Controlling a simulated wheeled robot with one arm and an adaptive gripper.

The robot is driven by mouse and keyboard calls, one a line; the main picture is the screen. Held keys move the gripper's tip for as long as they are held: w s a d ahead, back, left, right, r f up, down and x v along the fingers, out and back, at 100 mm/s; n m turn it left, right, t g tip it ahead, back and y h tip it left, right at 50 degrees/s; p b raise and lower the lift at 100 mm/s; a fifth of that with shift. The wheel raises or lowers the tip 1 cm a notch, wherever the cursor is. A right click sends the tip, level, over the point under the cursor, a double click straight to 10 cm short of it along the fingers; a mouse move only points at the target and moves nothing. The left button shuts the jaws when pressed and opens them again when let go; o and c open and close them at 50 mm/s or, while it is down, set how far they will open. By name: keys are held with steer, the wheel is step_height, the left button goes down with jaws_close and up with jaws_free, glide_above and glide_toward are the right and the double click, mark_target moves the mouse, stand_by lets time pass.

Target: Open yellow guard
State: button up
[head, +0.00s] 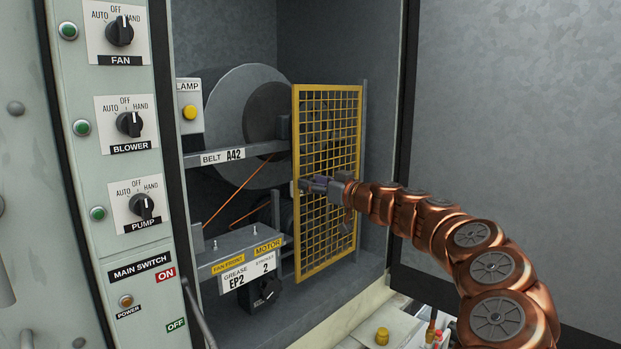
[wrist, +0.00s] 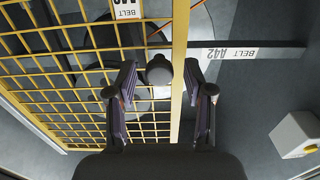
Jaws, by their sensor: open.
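The yellow guard (head: 328,135) is a mesh panel in a yellow frame, upright in front of the right part of the cabinet's machinery. A grey post stands along its right side. I cannot tell whether it is slightly ajar. In the wrist view its mesh (wrist: 70,75) fills the left and its frame edge (wrist: 180,60) runs down the middle. A round grey knob (wrist: 159,70) sits beside that frame edge.
A large grey drum (head: 232,105) and an orange belt (head: 236,190) lie behind and left of the guard. A bar labelled BELT A42 (head: 200,159) crosses there. A switch panel (head: 125,180) is at left. The grey door (head: 510,100) is at right.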

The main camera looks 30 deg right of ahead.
steer(key=shift+w+a, duration=0.1)
steer(key=shift+w, duration=0.5)
steer(key=shift+c, duration=0.3)
jaws_close()
